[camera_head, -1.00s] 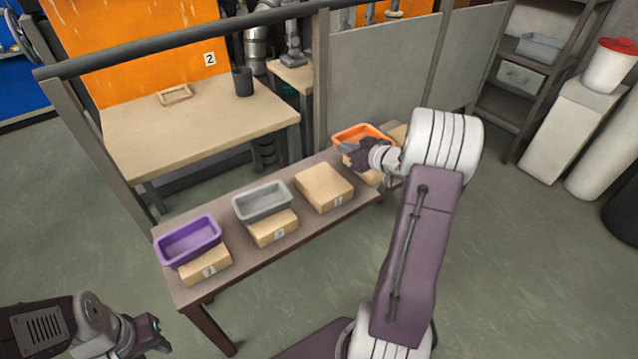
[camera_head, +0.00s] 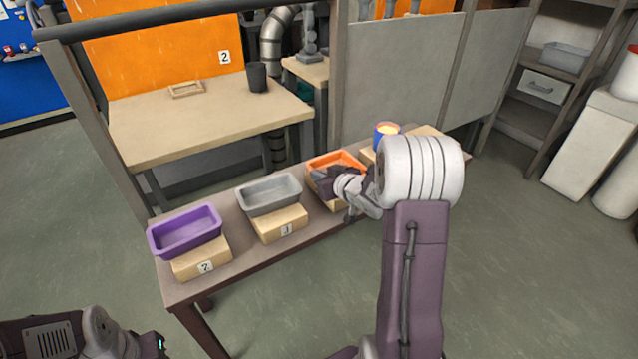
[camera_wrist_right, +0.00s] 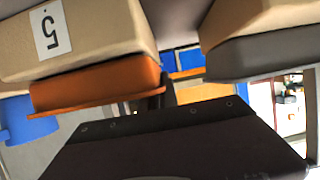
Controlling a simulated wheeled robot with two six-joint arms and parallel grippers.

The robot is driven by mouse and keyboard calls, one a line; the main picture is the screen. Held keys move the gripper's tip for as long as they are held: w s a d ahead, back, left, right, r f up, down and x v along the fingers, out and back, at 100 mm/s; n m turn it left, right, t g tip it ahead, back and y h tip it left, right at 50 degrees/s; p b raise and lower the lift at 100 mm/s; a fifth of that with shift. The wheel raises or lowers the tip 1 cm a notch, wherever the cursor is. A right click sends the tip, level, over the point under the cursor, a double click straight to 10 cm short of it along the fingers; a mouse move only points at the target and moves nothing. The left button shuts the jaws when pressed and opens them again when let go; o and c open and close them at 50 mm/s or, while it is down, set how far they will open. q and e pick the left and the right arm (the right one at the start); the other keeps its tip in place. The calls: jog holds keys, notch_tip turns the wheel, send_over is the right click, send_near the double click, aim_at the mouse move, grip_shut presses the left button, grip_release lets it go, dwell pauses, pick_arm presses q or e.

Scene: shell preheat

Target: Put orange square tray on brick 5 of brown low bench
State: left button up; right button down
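The orange square tray (camera_head: 340,160) sits on a tan brick of the brown low bench (camera_head: 240,258). In the right wrist view, which is upside down, the orange tray (camera_wrist_right: 95,88) rests against the brick labelled 5 (camera_wrist_right: 90,40), with no clear gap between them. My right gripper (camera_head: 322,180) is at the tray's left front edge. A dark finger (camera_wrist_right: 158,98) meets the tray's end, and the gripper looks shut on its wall. The inner finger is hidden. My left gripper (camera_head: 158,346) is at the bottom left, cut off by the frame, away from the bench.
A purple tray (camera_head: 185,232) and a grey tray (camera_head: 268,194) sit by numbered bricks to the left; the grey one is close to my right gripper. A blue container (camera_head: 385,130) stands behind my right arm. A railing post (camera_head: 338,80) and grey panels rise behind the bench.

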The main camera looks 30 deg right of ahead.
jog(key=shift+r, duration=0.1)
jog(key=shift+f, duration=0.25)
jog(key=c, duration=1.6)
grip_release()
